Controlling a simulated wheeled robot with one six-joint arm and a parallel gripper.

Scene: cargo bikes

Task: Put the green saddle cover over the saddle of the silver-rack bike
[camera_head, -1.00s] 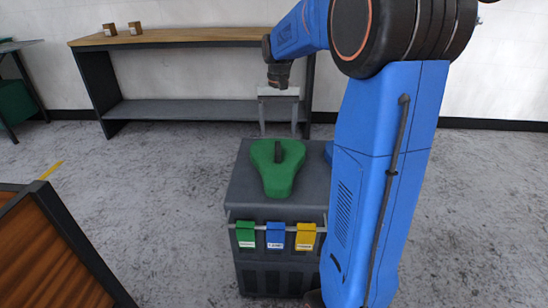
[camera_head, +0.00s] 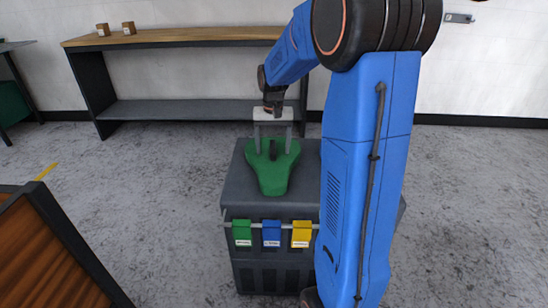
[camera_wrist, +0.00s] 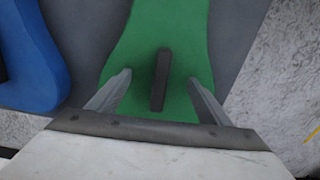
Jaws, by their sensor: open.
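The green saddle cover (camera_head: 272,175) lies on top of a dark grey cabinet. A dark upright tab (camera_head: 273,150) stands on its wide end. My gripper (camera_head: 273,150) is open above the cover, its two fingers on either side of the tab. In the wrist view the green cover (camera_wrist: 160,40) fills the middle, and the tab (camera_wrist: 160,80) stands between the fingertips of my gripper (camera_wrist: 160,88) without visible contact. The silver-rack bike and its saddle are not in view.
The cabinet (camera_head: 270,208) has green, blue and yellow tags on its front. A blue item (camera_wrist: 30,60) lies beside the cover. A wooden-topped bench (camera_head: 180,36) stands behind. A brown panel (camera_head: 50,255) with a dark frame is at the lower left. Open floor lies between.

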